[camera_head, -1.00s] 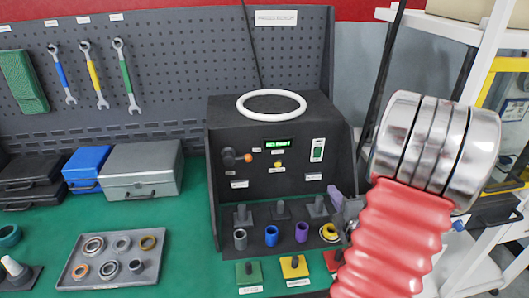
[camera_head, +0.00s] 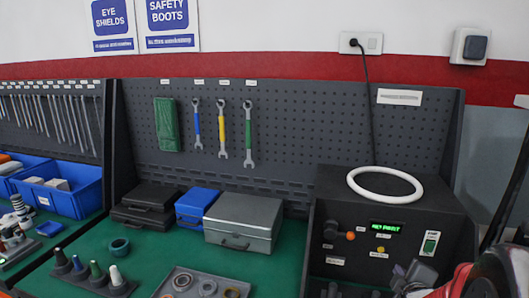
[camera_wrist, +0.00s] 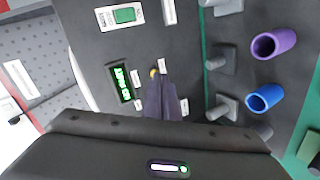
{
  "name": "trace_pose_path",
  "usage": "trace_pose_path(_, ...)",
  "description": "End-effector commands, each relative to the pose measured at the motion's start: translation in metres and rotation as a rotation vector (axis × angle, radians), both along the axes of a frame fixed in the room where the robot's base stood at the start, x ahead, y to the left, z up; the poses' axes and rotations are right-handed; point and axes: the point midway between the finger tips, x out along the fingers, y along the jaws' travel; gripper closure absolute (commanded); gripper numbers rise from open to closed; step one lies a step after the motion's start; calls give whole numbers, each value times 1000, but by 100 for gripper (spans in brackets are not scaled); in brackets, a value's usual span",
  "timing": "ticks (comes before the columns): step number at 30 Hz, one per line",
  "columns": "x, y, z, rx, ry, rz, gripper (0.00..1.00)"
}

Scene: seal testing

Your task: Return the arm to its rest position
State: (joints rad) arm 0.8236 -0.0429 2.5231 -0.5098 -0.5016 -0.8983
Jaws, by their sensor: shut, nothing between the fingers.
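My gripper (camera_head: 408,274) shows at the lower right in the head view, in front of the dark test machine (camera_head: 345,215). My arm shows beside it in the bottom right corner, cut off by the frame edge. In the wrist view the gripper's dark fingers (camera_wrist: 163,98) are together with nothing between them. They point at the machine's front panel, close to its lit green display (camera_wrist: 122,82). I cannot tell whether they touch the panel.
A white ring (camera_head: 385,184) lies on the machine. Purple (camera_wrist: 273,43) and blue (camera_wrist: 264,98) cylinders stand by its front. A grey case (camera_head: 242,222), a blue case (camera_head: 197,205) and a parts tray (camera_head: 205,284) lie on the green bench (camera_head: 290,240). A pegboard (camera_head: 300,130) stands behind.

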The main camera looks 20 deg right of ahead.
Motion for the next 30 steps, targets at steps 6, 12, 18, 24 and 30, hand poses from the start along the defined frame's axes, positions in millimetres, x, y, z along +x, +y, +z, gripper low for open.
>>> trace_pose_path(6, 12, 55, 22, 172, 5, -67, 100)
trace_pose_path(12, 8, 112, 36, 348, 17, -134, 100)
trace_pose_path(18, -7, 174, 48, 531, 44, -199, 100)
trace_pose_path(24, -37, 240, 57, 717, 97, -258, 100)
trace_pose_path(30, -80, 303, 65, 888, 181, -313, 100)
